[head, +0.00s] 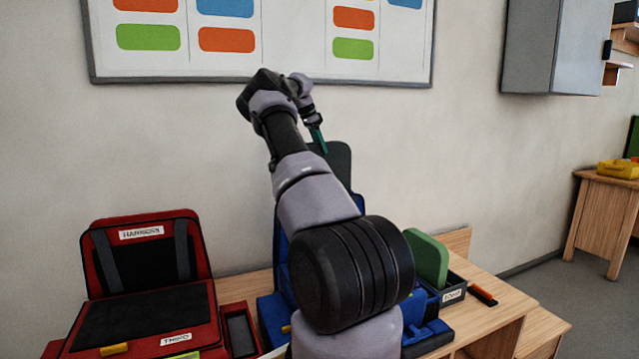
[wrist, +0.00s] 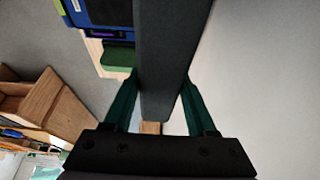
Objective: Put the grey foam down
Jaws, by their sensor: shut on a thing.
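The grey foam is a dark grey slab held upright; its upper part shows in the head view (head: 338,160), just behind my gripper (head: 318,140). In the wrist view my gripper (wrist: 158,108) has its two green fingers shut on the sides of the foam (wrist: 172,60). The foam extends from between the fingers to the top of that picture. In the head view my arm hides the foam's lower part, so I cannot tell whether it touches anything below. A blue case (head: 281,250) stands open beneath it, largely hidden by my arm.
A green foam (head: 428,258) stands in a dark labelled box (head: 455,293) at the right of the workbench (head: 505,310). A red case (head: 205,310) lies open at the left. An orange-and-black item (head: 483,294) lies right of the box. The wall is close behind.

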